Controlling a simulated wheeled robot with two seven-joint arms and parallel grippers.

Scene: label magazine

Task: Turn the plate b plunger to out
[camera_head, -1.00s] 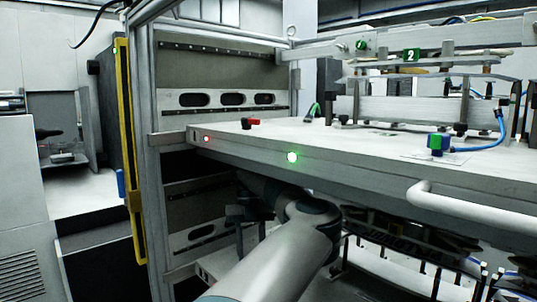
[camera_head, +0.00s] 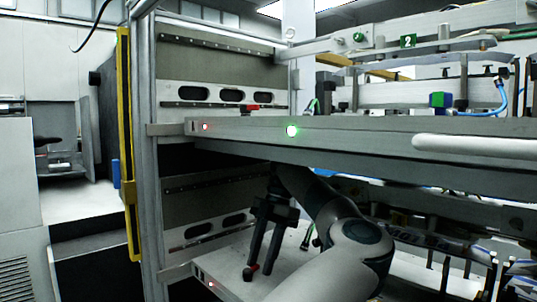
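A lower plate (camera_head: 228,270) shows under the upper plate (camera_head: 345,150), with a small red part (camera_head: 250,269), likely a plunger, near its left front corner. Another red plunger-like part (camera_head: 250,107) stands on the upper plate's left end. No letter marks which plate is b.
A white handle (camera_head: 475,143) sticks out at right. A grey frame post (camera_head: 148,180) stands left of the plates.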

